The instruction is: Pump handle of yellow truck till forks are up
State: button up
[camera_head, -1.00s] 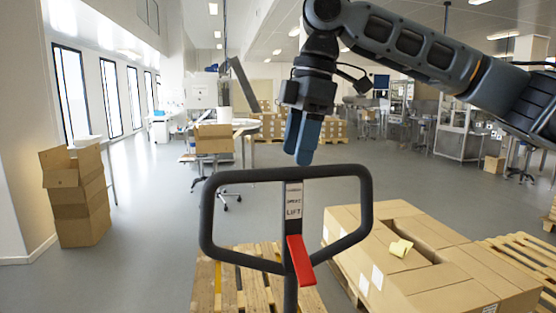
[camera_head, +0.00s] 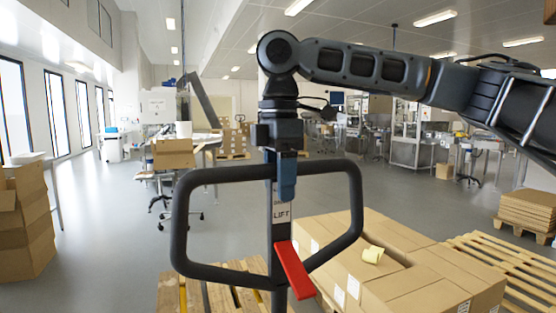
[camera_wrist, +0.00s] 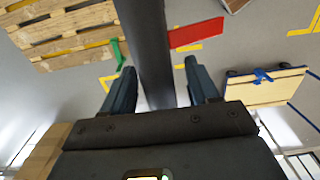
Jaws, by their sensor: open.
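The truck's dark handle (camera_head: 225,174) stands as a rounded loop on a central post in the head view, with a LIFT label and a red lever (camera_head: 295,270) low on it. My gripper (camera_head: 288,196) points down at the middle of the loop's top bar, its blue fingers overlapping that bar. In the wrist view my gripper (camera_wrist: 160,75) is open, with a dark handle bar (camera_wrist: 148,45) between its fingers and the red lever (camera_wrist: 196,33) beyond. Whether the fingers touch the bar is unclear. The truck's forks cannot be made out.
A wooden pallet (camera_head: 240,298) lies behind the handle. Stacked boxes (camera_head: 30,235) stand at the left. Grey floor (camera_head: 110,230) is clear between.

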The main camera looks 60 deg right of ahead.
jog(key=shift+f, duration=1.2)
jog(key=shift+c, duration=0.2)
grip_shut()
dwell(0.9)
dwell(1.1)
